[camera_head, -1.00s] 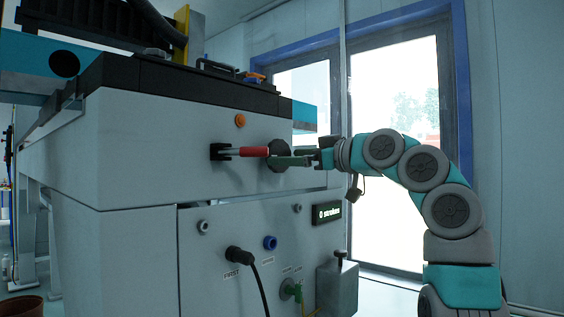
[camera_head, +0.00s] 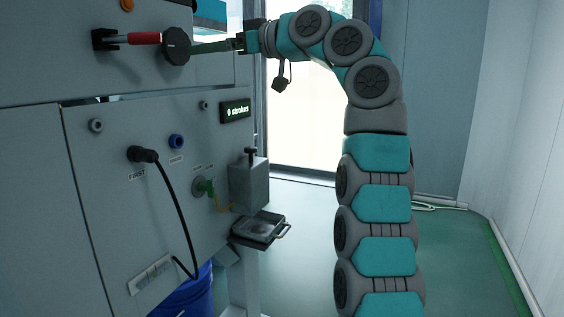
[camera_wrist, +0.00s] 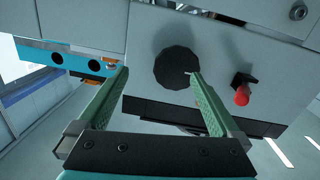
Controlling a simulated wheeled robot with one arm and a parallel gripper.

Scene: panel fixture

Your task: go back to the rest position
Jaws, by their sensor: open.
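My gripper (camera_head: 192,48) is at the upper part of the panel in the head view, its green fingers pointing left at a round black knob (camera_head: 175,45). In the wrist view my gripper (camera_wrist: 158,76) is open, with its two fingers wide apart and nothing held between them. The black knob (camera_wrist: 177,67) shows beyond the fingertips, nearer the right finger. Whether a fingertip touches the knob cannot be told. My arm arches up and over to the right of the panel.
A red-handled lever (camera_head: 143,39) sits left of the knob. Below are a black plug with cable (camera_head: 146,155), a blue socket (camera_head: 177,141), a "0 strokes" display (camera_head: 236,110), a grey box (camera_head: 249,184) and a small tray (camera_head: 261,229). Open floor (camera_head: 305,240) lies right of the panel.

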